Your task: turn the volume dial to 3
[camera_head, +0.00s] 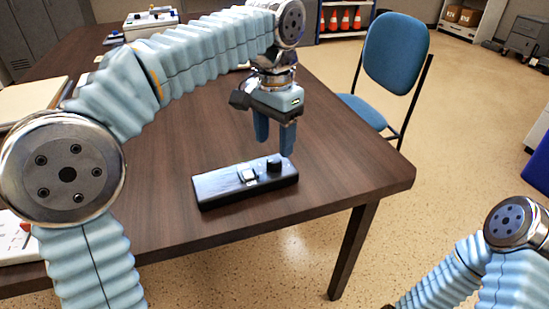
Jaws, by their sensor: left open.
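A long dark box (222,186) lies on the brown table near its front edge. A black round dial (274,165) stands on its right end, and a small light-coloured switch or display (248,175) sits near its middle. The numbers around the dial are too small to read. My left gripper (274,145) points down just above and behind the dial. Its two blue fingers are apart with nothing between them, and they look clear of the dial. My right arm shows at the lower right, but its gripper is out of the picture.
The brown table (345,180) is bare to the right of the box. A blue chair (394,55) stands beyond the table's right edge. A white device (151,24) sits at the far end. Shelves with orange cones (345,20) stand at the back.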

